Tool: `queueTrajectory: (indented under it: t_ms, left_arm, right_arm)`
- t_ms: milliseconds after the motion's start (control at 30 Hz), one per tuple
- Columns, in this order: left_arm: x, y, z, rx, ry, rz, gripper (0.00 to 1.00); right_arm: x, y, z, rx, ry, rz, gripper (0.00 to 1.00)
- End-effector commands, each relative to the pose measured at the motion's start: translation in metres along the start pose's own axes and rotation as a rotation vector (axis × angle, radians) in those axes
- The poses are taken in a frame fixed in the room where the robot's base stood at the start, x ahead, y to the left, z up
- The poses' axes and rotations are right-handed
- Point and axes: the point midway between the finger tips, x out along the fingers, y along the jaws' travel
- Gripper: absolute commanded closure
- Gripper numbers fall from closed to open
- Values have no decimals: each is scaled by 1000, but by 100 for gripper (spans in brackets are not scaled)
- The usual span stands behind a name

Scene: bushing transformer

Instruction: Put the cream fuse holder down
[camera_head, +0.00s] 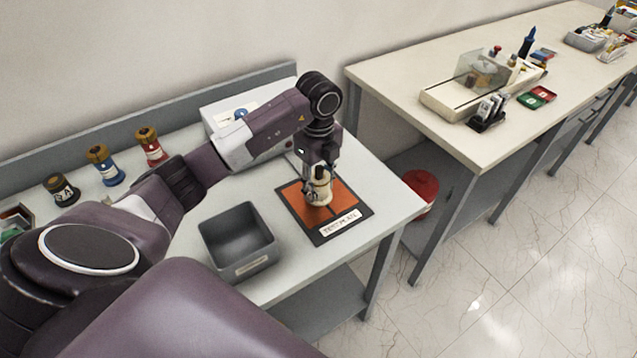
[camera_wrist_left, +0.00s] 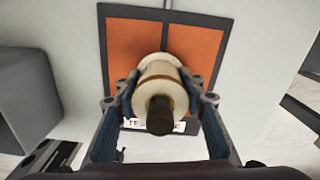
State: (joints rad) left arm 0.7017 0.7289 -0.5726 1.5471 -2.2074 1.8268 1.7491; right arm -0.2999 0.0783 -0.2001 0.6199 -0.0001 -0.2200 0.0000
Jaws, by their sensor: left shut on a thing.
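The cream fuse holder (camera_head: 321,190) is between the fingers of my left gripper (camera_head: 318,186), over the orange test plate (camera_head: 341,198) on the near table. In the left wrist view the cream fuse holder (camera_wrist_left: 160,90) shows end-on with a dark tip, and both fingers of my left gripper (camera_wrist_left: 160,105) press on its sides. The orange plate (camera_wrist_left: 128,40) with its dark border lies behind it. I cannot tell if its lower end touches the plate. My right gripper is not in view.
A grey bin (camera_head: 238,243) stands left of the plate. Dark, blue and red bushings (camera_head: 150,147) stand along the back of the table. A white box (camera_head: 233,145) is behind my arm. A second table (camera_head: 450,90) with parts is to the right.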

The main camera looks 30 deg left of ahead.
Motion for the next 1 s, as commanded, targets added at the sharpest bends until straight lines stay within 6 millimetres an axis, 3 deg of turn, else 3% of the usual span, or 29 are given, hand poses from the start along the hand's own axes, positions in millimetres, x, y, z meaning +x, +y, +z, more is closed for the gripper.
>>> queueTrajectory:
  t_ms: [300, 333, 467, 833, 1000]
  left_arm:
    - [4, 0, 0, 0, 0, -1, 94]
    - [3, 0, 0, 0, 0, 0, 59]
    - [3, 0, 0, 0, 0, 0, 45]
    - [-3, -1, 0, 0, 0, -2, 45]
    - [-28, -2, 1, 0, -3, -7, 45]
  right_arm:
    - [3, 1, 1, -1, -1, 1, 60]
    - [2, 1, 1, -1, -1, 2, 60]
    - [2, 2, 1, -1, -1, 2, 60]
    - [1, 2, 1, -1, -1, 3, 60]
    - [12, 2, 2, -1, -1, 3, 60]
